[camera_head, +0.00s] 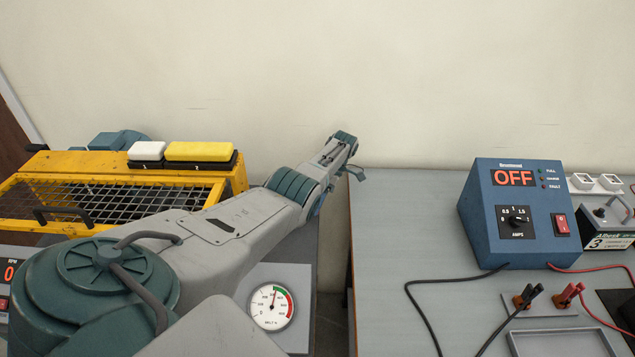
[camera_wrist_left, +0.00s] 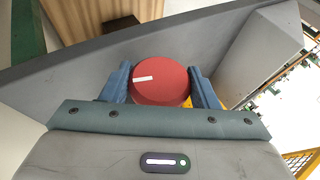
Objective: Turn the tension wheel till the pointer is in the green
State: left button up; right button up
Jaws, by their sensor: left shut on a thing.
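The red tension wheel (camera_wrist_left: 160,82), round with a white mark at its upper left, sits between the two blue fingers of my left gripper (camera_wrist_left: 160,76) in the left wrist view. The fingers are shut on its sides. In the head view my left arm reaches away to the back of the bench, and the wheel is not visible there. The round white belt gauge (camera_head: 268,312) is at the lower middle, with a green band at its upper right and a red band beyond. Its pointer stands nearly upright, close to the start of the green. My right gripper is not in view.
A yellow mesh guard (camera_head: 75,168) stands at the left, with a white block (camera_head: 147,150) and a yellow block (camera_head: 199,151) on top. A blue power box (camera_head: 517,255) reading OFF, with cables, is on the right bench (camera_head: 400,230). A gap separates the benches.

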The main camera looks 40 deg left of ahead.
pick_arm(q)
jog(key=o, duration=1)
jog(key=shift+w, duration=0.1)
jog(key=b+v, duration=0.6)
jog(key=v, duration=0.1)
jog(key=shift+w+r, duration=0.1)
jog(key=shift+r, duration=0.15)
